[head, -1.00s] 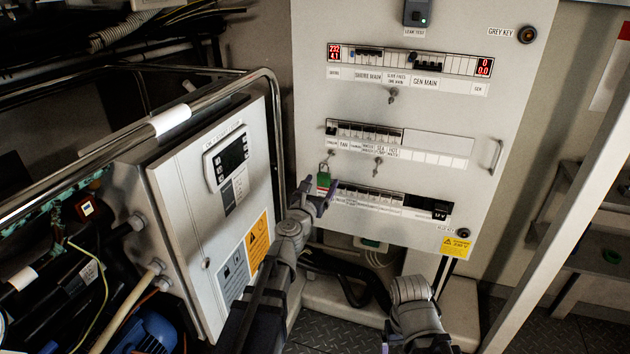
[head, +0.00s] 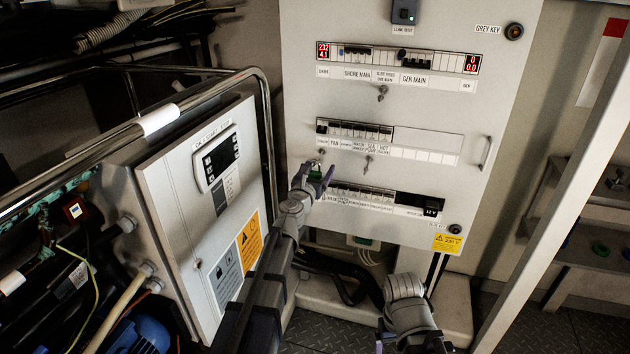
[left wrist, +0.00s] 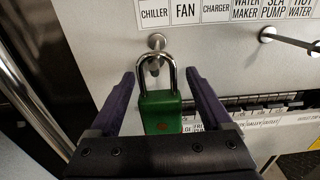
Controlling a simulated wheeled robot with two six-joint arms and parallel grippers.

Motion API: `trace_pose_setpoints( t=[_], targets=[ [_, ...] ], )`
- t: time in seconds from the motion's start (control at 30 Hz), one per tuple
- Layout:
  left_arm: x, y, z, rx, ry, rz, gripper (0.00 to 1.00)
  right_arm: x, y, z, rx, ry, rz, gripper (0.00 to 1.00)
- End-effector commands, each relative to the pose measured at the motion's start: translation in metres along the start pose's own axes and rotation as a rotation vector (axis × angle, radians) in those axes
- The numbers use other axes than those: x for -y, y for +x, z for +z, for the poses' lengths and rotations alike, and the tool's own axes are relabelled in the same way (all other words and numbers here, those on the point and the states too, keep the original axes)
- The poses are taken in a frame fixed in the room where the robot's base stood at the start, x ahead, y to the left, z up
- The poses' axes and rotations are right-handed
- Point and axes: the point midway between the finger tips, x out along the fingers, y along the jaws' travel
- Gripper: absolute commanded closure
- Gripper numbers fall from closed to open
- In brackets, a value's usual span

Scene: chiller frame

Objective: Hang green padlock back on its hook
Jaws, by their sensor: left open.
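The green padlock (left wrist: 160,112) hangs upright in the left wrist view, its silver shackle closed at the top. The shackle appears looped around the metal hook (left wrist: 156,42) below the CHILLER and FAN labels. In the head view the padlock (head: 316,173) is small and partly covered by my gripper, below the hook (head: 321,152). My left gripper (head: 316,179) is open. Its purple fingers stand on either side of the padlock, with gaps visible on both sides in the left wrist view (left wrist: 160,98). My right arm is low in the head view; its gripper (head: 380,345) barely shows at the bottom edge.
The white electrical panel (head: 390,110) carries rows of breakers and other hooks, one (left wrist: 268,35) to the right of the padlock. A grey control box (head: 170,200) and a metal rail (head: 262,100) stand close on the left. A pale post (head: 560,180) rises on the right.

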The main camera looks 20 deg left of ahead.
Motion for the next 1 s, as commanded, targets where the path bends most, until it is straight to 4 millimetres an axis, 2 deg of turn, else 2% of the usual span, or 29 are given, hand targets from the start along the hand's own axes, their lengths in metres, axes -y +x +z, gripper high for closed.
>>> trace_pose_setpoints(
  t=[0.2,0.9,1.0],
  targets=[
    [0.0001,0.0003,0.0000,0.000,0.000,0.000,0.19,0.0000,-0.0001,0.0000,0.000,0.000,0.000,0.13],
    [0.0000,0.0001,0.0000,0.000,0.000,0.000,0.97,0.0000,0.0000,0.0000,0.000,0.000,0.000,0.13],
    [0.0000,0.0002,0.0000,0.000,0.000,0.000,1.00,0.0000,0.0000,0.0000,0.000,0.000,0.000,0.13]
  ],
)
